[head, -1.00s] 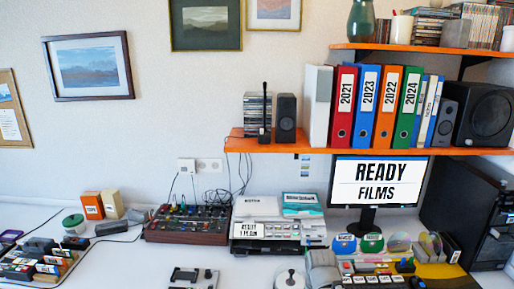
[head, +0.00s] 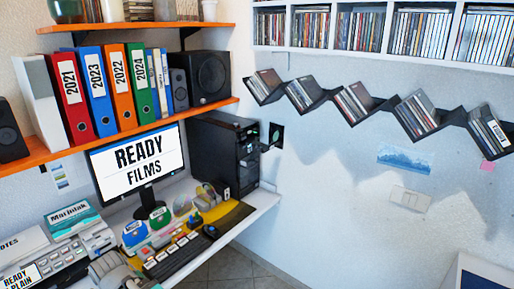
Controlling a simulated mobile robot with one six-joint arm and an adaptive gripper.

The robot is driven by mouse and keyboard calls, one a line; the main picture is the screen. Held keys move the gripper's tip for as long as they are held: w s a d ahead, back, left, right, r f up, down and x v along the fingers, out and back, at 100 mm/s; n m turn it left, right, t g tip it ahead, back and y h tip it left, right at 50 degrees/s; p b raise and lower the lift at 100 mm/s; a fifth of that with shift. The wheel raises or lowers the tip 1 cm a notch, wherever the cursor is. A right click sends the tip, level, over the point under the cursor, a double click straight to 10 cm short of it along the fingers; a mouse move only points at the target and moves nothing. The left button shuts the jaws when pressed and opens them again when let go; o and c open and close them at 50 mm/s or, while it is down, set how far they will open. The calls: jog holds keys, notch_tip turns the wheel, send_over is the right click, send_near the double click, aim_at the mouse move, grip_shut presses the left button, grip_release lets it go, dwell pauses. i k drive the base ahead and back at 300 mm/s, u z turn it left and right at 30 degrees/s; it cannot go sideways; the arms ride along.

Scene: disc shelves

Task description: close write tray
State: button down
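A black computer tower (head: 215,150) stands at the right end of the white desk, under the orange shelf. Its narrow front faces right. A small dark part (head: 265,147) sticks out near the top of that front; it looks like an open drive tray, but it is too small to be certain. Just beyond it is a black square with a pale greenish round mark (head: 276,135); I cannot tell whether this belongs to the tower or the wall. My gripper is not in view.
A monitor (head: 140,160) stands left of the tower. A keyboard (head: 173,256), mouse (head: 211,232) and several discs lie on the desk (head: 250,212). A zigzag rack (head: 380,103) of cases hangs on the right wall. Tiled floor (head: 240,268) shows right of the desk.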

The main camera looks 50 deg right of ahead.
aim_at(253, 140)
jog(key=z, duration=1.75)
